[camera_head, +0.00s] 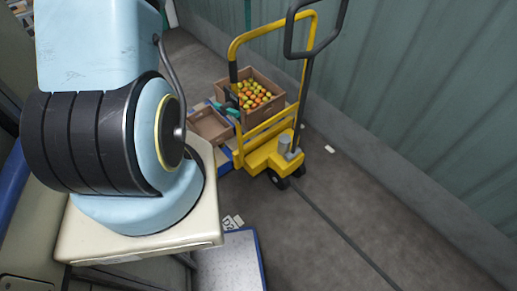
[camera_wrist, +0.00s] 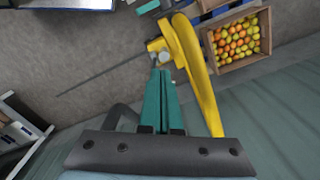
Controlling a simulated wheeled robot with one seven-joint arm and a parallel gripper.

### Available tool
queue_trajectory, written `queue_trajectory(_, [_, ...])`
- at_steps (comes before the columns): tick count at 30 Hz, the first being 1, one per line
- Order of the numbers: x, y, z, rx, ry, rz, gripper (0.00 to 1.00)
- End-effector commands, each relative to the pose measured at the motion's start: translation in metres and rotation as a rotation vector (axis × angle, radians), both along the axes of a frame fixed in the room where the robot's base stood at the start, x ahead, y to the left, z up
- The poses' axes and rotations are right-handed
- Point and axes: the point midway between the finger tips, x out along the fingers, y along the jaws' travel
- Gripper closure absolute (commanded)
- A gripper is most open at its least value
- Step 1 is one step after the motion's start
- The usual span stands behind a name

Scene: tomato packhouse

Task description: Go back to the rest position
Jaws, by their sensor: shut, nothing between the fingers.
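My gripper (camera_wrist: 160,72) is in the middle of the wrist view. Its two teal fingers lie side by side, shut, with nothing between them. The fingertips appear over the yellow frame of a pallet truck (camera_wrist: 200,82), but I cannot tell the gap in height. In the head view, a small teal and dark shape beside the tomato crate looks like my gripper (camera_head: 224,107), partly hidden behind the truck's yellow frame.
The yellow pallet truck (camera_head: 262,157) stands near the green corrugated wall (camera_head: 430,90). A brown crate (camera_head: 262,112) of orange and yellow tomatoes and an empty brown crate (camera_head: 210,126) are behind its frame. A blue-edged platform (camera_head: 228,265) lies at the front. Grey floor at right is mostly clear.

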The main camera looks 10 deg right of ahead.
Motion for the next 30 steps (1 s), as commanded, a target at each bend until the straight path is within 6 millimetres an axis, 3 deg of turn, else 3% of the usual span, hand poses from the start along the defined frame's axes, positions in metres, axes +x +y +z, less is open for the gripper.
queue_trajectory(20, [-0.005,0.006,0.005,0.002,-0.003,0.033,1.0])
queue_trajectory(25, [-0.04,0.041,0.014,0.004,-0.027,0.264,1.0])
queue_trajectory(30, [-0.108,0.097,0.022,-0.017,-0.063,0.67,1.0])
